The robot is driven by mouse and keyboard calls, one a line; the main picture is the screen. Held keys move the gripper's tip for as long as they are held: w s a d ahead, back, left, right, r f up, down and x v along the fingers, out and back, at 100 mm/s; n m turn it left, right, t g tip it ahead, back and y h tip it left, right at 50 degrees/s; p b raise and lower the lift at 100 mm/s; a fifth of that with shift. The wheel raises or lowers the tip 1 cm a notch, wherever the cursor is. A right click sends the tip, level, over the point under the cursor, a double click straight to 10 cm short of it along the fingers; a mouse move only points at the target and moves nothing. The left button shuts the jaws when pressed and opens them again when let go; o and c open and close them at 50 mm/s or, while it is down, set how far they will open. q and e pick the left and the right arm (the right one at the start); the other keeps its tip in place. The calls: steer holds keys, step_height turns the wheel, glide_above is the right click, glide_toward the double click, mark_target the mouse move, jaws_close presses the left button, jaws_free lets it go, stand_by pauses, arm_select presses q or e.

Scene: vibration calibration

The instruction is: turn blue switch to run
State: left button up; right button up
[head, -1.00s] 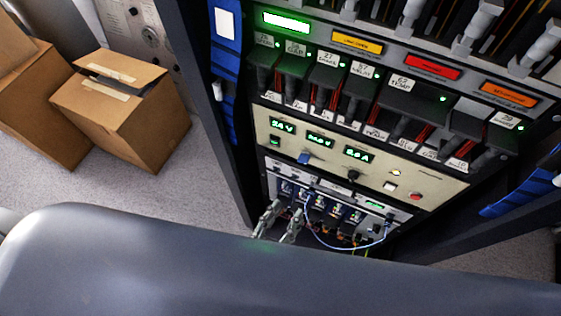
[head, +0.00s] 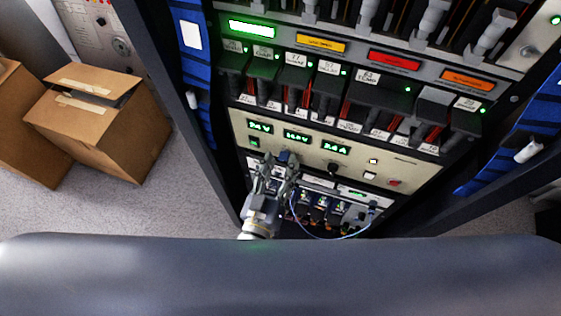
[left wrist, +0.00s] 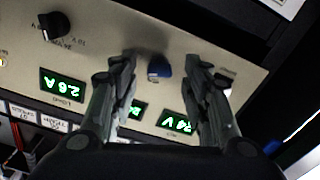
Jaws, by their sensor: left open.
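The blue switch (left wrist: 159,67) is a small blue knob on the beige power panel (head: 412,166). In the left wrist view it lies between the fingertips of my left gripper (left wrist: 162,62), which are spread on either side of it with a gap to each. In the head view the open left gripper (head: 275,163) is at the lower left of the panel, with the blue switch (head: 288,157) partly hidden by it. Whether the fingers touch the panel is unclear. My right gripper is not in view.
A black knob (head: 333,169) sits right of the blue switch. Green readouts (head: 297,137) are above it. Below the panel is a module row with a looping blue cable (head: 316,236). Blue-edged rack doors flank the rack. Cardboard boxes (head: 100,120) stand on the floor at left.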

arm_select(q)
steer(key=shift+w+d, duration=0.15)
steer(key=shift+w, duration=0.15)
jaws_close()
steer(key=shift+n, duration=0.3)
steer(key=shift+n+b, duration=0.75)
steer(key=shift+n, duration=6.05)
steer(key=c, duration=1)
jaws_free()
